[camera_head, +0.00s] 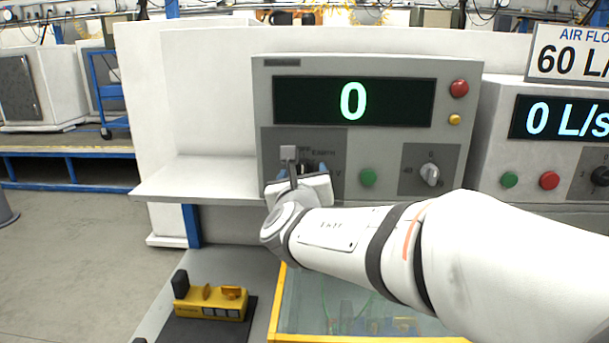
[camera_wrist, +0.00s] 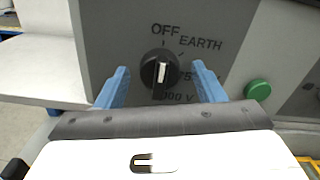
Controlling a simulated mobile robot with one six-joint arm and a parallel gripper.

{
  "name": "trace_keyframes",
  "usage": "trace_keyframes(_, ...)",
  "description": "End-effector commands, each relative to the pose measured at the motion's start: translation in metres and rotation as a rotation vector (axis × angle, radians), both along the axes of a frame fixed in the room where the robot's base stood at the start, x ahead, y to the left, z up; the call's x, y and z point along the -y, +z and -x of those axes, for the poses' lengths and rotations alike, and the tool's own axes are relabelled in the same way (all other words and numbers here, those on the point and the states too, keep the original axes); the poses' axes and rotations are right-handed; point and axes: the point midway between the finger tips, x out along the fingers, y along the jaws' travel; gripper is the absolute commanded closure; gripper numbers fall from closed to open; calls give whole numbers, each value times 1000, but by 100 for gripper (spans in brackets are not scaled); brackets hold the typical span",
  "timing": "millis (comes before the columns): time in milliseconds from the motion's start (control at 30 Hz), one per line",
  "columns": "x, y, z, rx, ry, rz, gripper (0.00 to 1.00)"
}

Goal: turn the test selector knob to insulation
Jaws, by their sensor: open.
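The test selector knob (camera_wrist: 159,72) is black with a white pointer line, on a dark grey plate with labels OFF, EARTH and a partly hidden voltage marking ending in 000 V. The white line points roughly up, near OFF. In the head view my gripper (camera_head: 304,172) is in front of this plate (camera_head: 334,146) and hides most of the knob. In the wrist view my gripper (camera_wrist: 162,87) is open, with one blue finger on each side of the knob and gaps between. The lower labels are partly covered by the right finger and gripper body.
The grey panel (camera_head: 262,95) has a display reading 0, a green button (camera_head: 368,177), a red button (camera_head: 459,88), a yellow button (camera_head: 454,119) and a second knob (camera_head: 429,174). A white shelf (camera_head: 190,178) juts out left. A yellow device (camera_head: 215,302) lies below.

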Motion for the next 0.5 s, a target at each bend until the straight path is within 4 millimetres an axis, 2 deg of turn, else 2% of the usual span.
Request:
trace_keyframes(167,0,0,0,0,1,0,39)
trace_keyframes(500,-1,0,1,0,1,0,67)
